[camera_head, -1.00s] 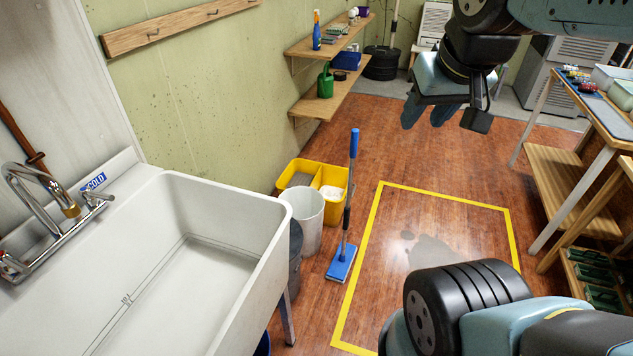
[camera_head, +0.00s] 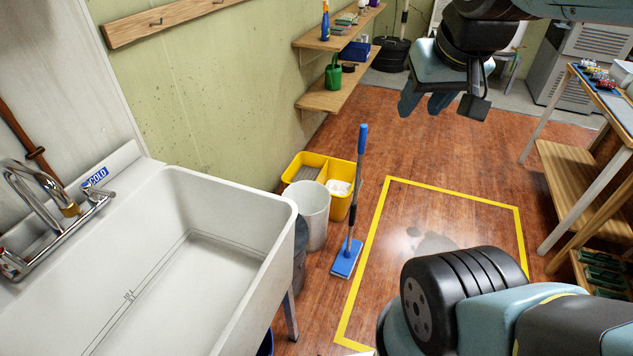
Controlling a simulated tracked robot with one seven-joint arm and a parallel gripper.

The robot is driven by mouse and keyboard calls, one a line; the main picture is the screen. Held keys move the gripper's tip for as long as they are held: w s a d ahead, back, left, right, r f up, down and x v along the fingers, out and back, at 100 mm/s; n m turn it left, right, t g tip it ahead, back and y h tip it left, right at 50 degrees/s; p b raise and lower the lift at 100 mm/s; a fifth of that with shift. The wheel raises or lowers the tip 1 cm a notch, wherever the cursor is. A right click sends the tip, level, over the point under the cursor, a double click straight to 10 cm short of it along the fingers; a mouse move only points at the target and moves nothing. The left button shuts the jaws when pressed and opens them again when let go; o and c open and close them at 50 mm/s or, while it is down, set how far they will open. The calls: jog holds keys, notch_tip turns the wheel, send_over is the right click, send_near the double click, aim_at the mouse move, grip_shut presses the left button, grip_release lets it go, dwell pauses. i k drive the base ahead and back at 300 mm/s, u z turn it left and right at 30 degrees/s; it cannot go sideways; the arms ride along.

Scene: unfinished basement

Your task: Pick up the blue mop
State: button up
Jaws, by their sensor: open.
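The blue mop (camera_head: 357,183) stands upright on the wood floor, with a blue top grip, a grey and black pole and a flat blue head (camera_head: 346,261) on the floor. It stands just right of the white bucket and left of the yellow floor line. My gripper (camera_head: 424,106) is at the upper right of the mop in the picture, apart from it. Its fingers point down, open, with nothing seen between them.
A white sink (camera_head: 190,265) fills the lower left. A white bucket (camera_head: 311,214) and a yellow bucket (camera_head: 341,205) stand close left of the mop. Yellow tape (camera_head: 374,228) outlines a floor area with a dark wet patch (camera_head: 432,243). A wooden workbench (camera_head: 570,175) stands at the right.

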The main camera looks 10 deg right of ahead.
aim_at(343, 266)
jog(key=u, duration=1)
jog(key=k, duration=0.7)
jog(key=z, duration=1.3)
jog(key=i, duration=0.5)
jog(key=z, duration=0.05)
